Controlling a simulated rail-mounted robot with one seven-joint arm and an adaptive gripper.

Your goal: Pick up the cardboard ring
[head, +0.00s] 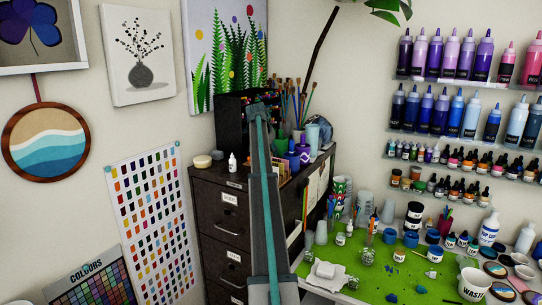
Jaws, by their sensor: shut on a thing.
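I cannot make out a cardboard ring in the head view. A small round cream-coloured object (202,161) lies on top of the dark drawer cabinet (222,205), but I cannot tell whether it is a ring. My gripper is not in view. A long grey part with a teal stripe runs up the middle of the view and hides part of the cabinet and what lies behind it.
A green-topped worktable (396,268) at the lower right holds cups, jars and a white waste cup (474,284). Wall shelves (440,133) above it carry many bottles. A small white bottle (232,162) and brushes (298,105) stand on the cabinet.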

